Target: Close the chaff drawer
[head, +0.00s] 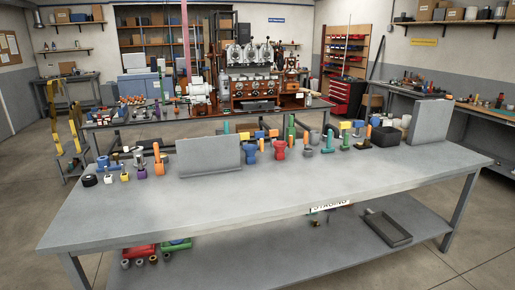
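The sample roaster (250,75) stands on the far bench, behind the near grey table. It has a reddish-brown body with several silver drums on top. A dark tray-like part (257,105) shows low at its front. I cannot tell at this size whether that is the chaff drawer, or how far the drawer is open. Neither of my grippers is in view.
The near grey table (270,205) lies between me and the roaster, its front half clear. Upright grey panels (208,155) and (430,121), with several small coloured parts, line its back edge. A red tool cabinet (341,97) stands right of the far bench. Open floor (30,200) shows at left.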

